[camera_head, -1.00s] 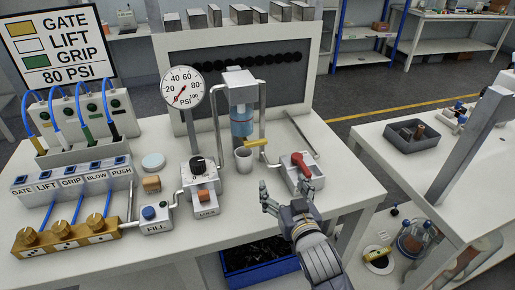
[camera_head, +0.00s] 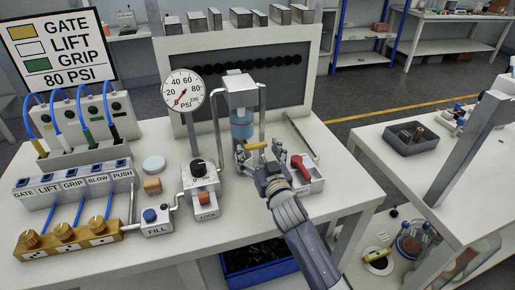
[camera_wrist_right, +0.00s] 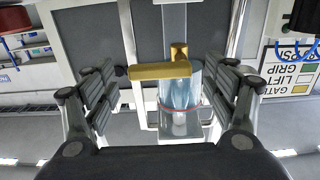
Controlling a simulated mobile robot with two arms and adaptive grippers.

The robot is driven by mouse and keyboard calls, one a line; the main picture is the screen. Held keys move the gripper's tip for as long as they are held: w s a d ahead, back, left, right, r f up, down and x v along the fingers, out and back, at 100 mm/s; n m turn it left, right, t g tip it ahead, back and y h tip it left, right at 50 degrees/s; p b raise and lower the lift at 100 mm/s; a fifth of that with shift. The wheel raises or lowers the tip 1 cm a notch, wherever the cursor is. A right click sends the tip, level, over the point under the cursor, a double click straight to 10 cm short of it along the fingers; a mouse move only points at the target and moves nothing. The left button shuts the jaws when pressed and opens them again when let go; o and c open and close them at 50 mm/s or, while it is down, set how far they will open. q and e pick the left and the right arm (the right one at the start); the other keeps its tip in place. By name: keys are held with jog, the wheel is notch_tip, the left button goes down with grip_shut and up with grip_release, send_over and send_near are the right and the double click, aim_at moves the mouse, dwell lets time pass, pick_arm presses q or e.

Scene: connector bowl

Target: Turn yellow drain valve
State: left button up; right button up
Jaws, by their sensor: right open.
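The yellow drain valve (camera_head: 256,146) is a small bar-shaped handle below the clear blue-tinted bowl (camera_head: 242,124) of the filter unit. My right gripper (camera_head: 262,160) is open just in front of the valve, with its fingers on either side. In the right wrist view the yellow handle (camera_wrist_right: 160,71) lies between the two open fingers (camera_wrist_right: 165,95), and I see no clear contact. The clear bowl (camera_wrist_right: 180,95) shows behind the handle there. The cup under the bowl is mostly hidden by the gripper. My left gripper is not in view.
The block with the black knob (camera_head: 198,167) and LOCK label is to the left. A pressure gauge (camera_head: 183,90) rises behind it, its needle low. The table's front right is clear.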

jog(key=shift+w+a, duration=0.2)
jog(key=shift+w, duration=0.4)
jog(key=shift+c, duration=0.3)
jog(key=c, duration=1)
